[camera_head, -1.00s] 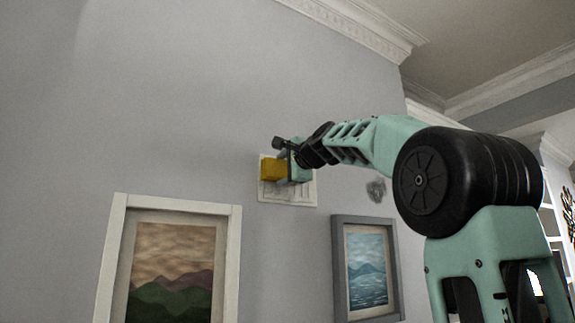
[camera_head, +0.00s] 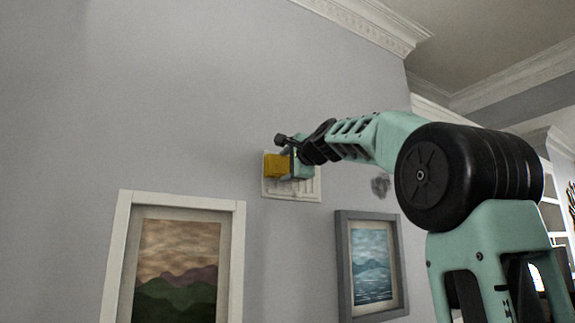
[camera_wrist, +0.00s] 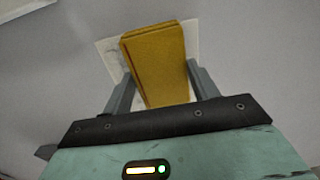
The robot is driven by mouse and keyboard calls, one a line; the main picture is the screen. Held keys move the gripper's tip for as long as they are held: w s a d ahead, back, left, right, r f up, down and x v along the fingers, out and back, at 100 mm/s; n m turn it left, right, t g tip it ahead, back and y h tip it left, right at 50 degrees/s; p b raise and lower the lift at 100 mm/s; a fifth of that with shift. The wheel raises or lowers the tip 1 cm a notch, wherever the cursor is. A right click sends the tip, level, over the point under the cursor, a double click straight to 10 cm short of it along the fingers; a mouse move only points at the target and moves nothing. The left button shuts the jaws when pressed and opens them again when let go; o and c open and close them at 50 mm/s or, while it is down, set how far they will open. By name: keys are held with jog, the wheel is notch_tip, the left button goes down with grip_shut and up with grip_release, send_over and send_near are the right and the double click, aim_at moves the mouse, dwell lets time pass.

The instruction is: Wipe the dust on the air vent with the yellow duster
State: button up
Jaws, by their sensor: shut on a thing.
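The yellow duster (camera_head: 277,166) is a yellow block held in my gripper (camera_head: 289,167). In the wrist view the duster (camera_wrist: 157,64) stands between the two fingers of my gripper (camera_wrist: 158,85), which is shut on it. The white square air vent (camera_head: 305,192) is on the grey wall behind the duster. The duster and gripper cover its upper and middle part. In the wrist view a pale edge of the vent (camera_wrist: 108,50) shows beside the duster. I cannot tell whether the duster touches the vent. No dust can be made out on the visible slats.
A white-framed landscape picture (camera_head: 126,245) hangs below left, and a grey-framed water picture (camera_head: 345,275) below right. The wall above and left of the vent is bare.

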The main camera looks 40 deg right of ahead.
jog(key=shift+p+x, duration=0.35)
jog(key=shift+x, duration=0.45)
jog(key=shift+s+d+b, duration=0.2)
jog(key=shift+s+d, duration=0.3)
jog(key=shift+d, duration=1.45)
jog(key=shift+s+d+b, duration=0.25)
jog(key=shift+s+d, duration=0.25)
jog(key=shift+d, duration=1.45)
jog(key=shift+s+d+b, duration=0.2)
jog(key=shift+s+d, duration=0.35)
jog(key=shift+d, duration=1.4)
jog(key=shift+w+a, duration=0.3)
jog(key=shift+a, duration=0.8)
jog(key=shift+w+a, duration=0.3)
jog(key=shift+a, duration=0.85)
jog(key=shift+w+a, duration=0.3)
jog(key=shift+a, duration=0.8)
jog(key=shift+w+a+p, duration=0.2)
jog(key=shift+a+p, duration=0.05)
jog(key=shift+a, duration=0.6)
jog(key=shift+w+a+p, duration=0.2)
jog(key=shift+a, duration=0.65)
jog(key=shift+w+a+p, duration=0.15)
jog(key=shift+a+p, duration=0.1)
jog(key=shift+a, duration=0.6)
jog(key=shift+s, duration=0.1)
